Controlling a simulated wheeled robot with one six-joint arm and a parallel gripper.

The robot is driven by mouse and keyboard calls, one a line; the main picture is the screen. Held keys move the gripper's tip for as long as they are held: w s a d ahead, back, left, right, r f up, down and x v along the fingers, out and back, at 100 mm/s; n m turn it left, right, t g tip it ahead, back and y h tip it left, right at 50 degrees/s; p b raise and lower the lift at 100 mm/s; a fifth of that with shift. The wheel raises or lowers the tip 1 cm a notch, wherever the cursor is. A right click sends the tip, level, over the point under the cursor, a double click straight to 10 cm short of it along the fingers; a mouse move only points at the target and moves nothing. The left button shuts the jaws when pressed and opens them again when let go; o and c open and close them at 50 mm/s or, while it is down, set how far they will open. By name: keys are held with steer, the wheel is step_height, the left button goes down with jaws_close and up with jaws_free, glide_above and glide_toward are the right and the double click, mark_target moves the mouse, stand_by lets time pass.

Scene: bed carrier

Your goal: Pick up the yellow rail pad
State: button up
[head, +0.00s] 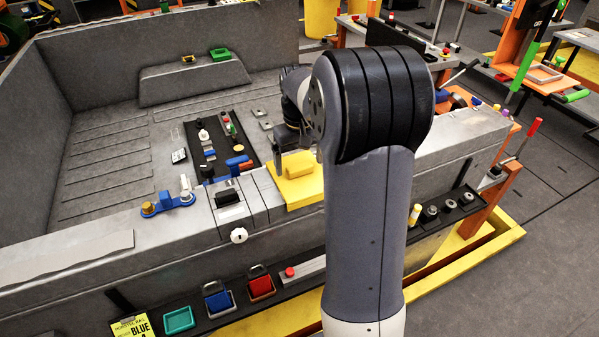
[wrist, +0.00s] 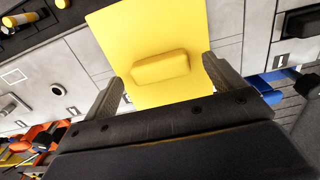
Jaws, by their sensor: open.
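The yellow rail pad (head: 298,164) is a rounded block on a yellow plate (head: 293,188) on the carrier's top rail, in the middle of the head view. In the wrist view the pad (wrist: 160,67) lies flat on the yellow plate (wrist: 125,30). My gripper (wrist: 164,88) is open, one finger to the left of the pad and one to the right, with gaps between. The pad's near edge shows just beyond the gripper body.
A black tray (head: 217,150) with small parts lies behind the rail. A blue fixture (head: 168,203) sits on the rail to the left. A black shelf with a teal tray (head: 179,319) runs along the carrier's front. A red-topped lever (head: 535,126) stands at the right.

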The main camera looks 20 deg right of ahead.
steer(key=shift+f, duration=0.3)
steer(key=shift+c, duration=0.4)
steer(key=c, duration=1)
